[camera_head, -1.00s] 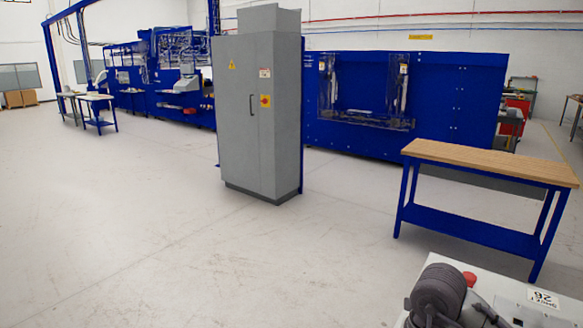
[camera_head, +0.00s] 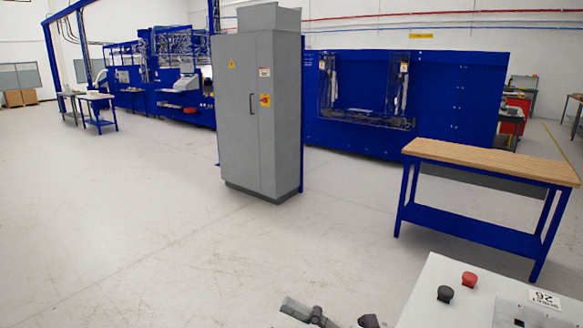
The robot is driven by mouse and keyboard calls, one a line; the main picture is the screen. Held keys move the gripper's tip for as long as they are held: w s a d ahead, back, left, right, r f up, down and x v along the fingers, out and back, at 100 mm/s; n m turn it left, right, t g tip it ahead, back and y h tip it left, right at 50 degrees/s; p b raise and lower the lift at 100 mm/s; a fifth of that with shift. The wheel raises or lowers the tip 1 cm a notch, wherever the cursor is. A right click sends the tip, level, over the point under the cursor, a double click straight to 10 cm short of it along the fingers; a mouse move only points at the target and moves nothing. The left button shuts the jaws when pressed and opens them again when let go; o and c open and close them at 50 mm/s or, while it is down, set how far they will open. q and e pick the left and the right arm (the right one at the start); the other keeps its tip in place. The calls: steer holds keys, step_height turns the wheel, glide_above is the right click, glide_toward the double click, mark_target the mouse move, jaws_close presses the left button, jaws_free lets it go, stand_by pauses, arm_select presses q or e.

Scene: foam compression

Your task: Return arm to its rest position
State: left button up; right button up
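Part of one of my arms, likely the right gripper (camera_head: 338,319), shows at the bottom edge, right of the middle. A grey finger-like bar with a dark joint points up and left, and a small dark piece is just right of it. The rest is cut off by the frame, so I cannot tell whether it is open or shut. No held object shows. My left gripper is not in view.
A pale control panel (camera_head: 420,305) with a red button (camera_head: 469,279) and a black button (camera_head: 445,294) is at the bottom right. A wood-topped blue workbench (camera_head: 490,160) stands behind it. A grey cabinet (camera_head: 250,110) stands further back. Open floor lies to the left.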

steer(key=w+d+f+m+t+h, duration=0.1)
steer(key=w+d+m+t+h, duration=0.2)
steer(key=d+m+t+h, duration=0.55)
steer(key=w+d+f+m+t+h, duration=0.1)
steer(key=w+d+m+t+h, duration=0.4)
steer(key=m, duration=0.6)
steer(key=s+d+f+m+g+h, duration=0.3)
steer(key=d+f+m+h, duration=0.35)
steer(key=f, duration=0.45)
steer(key=s+f+g, duration=1.4)
steer(key=s+f, duration=0.5)
steer(key=s, duration=0.2)
step_height(320, 180, down, 28)
steer(key=s, duration=0.2)
steer(key=s+d+f+g, duration=0.1)
steer(key=s+f, duration=0.6)
steer(key=s, duration=0.1)
steer(key=s+d+f+g, duration=0.1)
steer(key=s+d+f, duration=0.1)
steer(key=s+f, duration=0.4)
steer(key=shift+s+d+f+h, duration=0.3)
steer(key=shift+s+f, duration=0.05)
steer(key=shift+s, duration=0.65)
